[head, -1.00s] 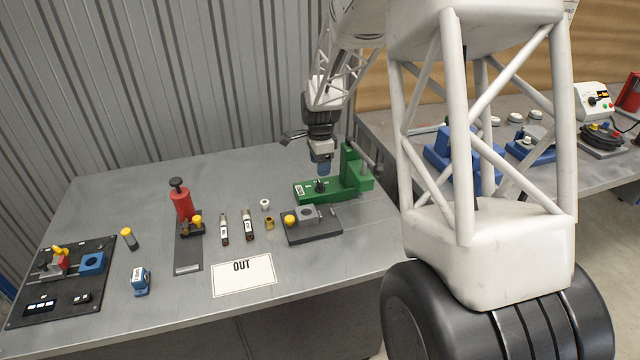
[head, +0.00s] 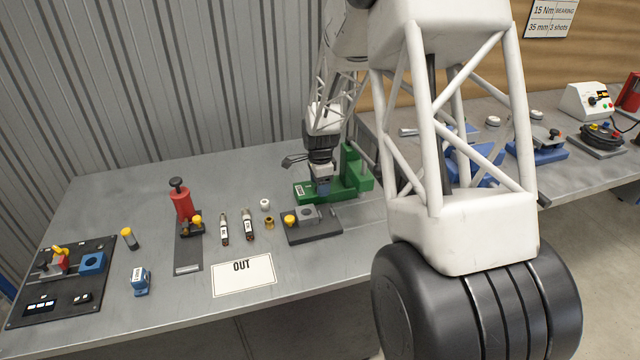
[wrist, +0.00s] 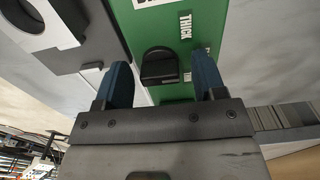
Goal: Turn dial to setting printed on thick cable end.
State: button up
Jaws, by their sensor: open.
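The green machine (head: 352,182) stands at the right part of the bench. Its black dial knob (wrist: 159,66) sits on the green top face in the wrist view, with a white label reading THICK (wrist: 185,25) beyond it and a smaller label, unreadable, beside it. My gripper (wrist: 160,82) is open, its two blue fingers on either side of the knob, with no clear contact. In the head view my gripper (head: 322,188) hides the dial. Two cable pieces with printed ends, one left (head: 224,228) and one right (head: 248,225), lie on the bench; their print is too small to read.
A dark grey fixture with a yellow knob (head: 314,226) stands just in front of the green machine. A red-handled press (head: 181,204), an OUT card (head: 243,275), a blue block (head: 140,281) and a black panel (head: 62,283) occupy the bench's left and front.

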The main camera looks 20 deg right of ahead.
jog(key=shift+c, duration=0.5)
jog(key=c, duration=0.8)
jog(key=shift+n, duration=0.4)
jog(key=n, duration=1)
jog(key=shift+r, duration=0.1)
jog(key=o, duration=0.9)
